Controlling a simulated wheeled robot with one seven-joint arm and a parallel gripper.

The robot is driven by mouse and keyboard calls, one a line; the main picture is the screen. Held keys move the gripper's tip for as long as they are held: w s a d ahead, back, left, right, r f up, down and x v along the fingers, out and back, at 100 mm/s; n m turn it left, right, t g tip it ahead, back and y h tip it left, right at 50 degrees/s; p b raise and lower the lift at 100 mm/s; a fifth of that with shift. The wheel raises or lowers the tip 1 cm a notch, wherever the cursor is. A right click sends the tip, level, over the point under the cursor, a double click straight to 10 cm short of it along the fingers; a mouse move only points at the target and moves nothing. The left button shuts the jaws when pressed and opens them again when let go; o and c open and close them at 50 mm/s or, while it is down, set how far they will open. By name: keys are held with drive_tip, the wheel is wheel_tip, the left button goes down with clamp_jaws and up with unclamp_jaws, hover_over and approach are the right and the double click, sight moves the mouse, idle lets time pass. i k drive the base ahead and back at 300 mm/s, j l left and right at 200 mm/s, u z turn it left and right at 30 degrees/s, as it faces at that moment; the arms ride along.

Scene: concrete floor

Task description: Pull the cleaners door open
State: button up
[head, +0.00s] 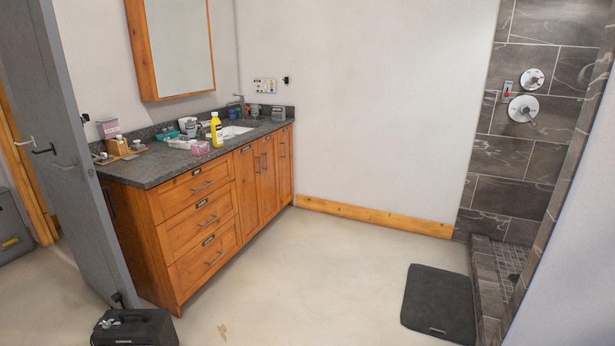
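A wooden vanity cabinet (158,238) with a dark stone top stands along the left wall. Its right part has upright wooden doors, a left one (246,193) and others (285,172) nearer the far wall, with thin vertical metal handles (264,162). They look shut. Small label plates sit on some fronts, such as the plate (246,149) above the left door. Their writing is too small to read, so I cannot tell which door is the cleaners one. My gripper is not in view.
Three drawers (207,218) fill the vanity's left part. A grey door (75,140) stands open at left, with a black box (135,328) by its foot. A dark mat (439,303) lies before the tiled shower (515,170). The floor (310,270) between is clear.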

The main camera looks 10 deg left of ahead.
sight(245, 163)
drive_tip(key=i+j+u, duration=0.3)
drive_tip(key=i, duration=0.6)
drive_tip(key=i+u, duration=0.3)
drive_tip(key=i, duration=1.65)
drive_tip(key=i+j+z, duration=0.15)
drive_tip(key=i, duration=0.95)
drive_tip(key=i+j+z, duration=0.1)
drive_tip(key=i+z, duration=0.2)
drive_tip(key=i, duration=0.15)
drive_tip(key=i+j+z, duration=0.55)
drive_tip(key=i, duration=0.25)
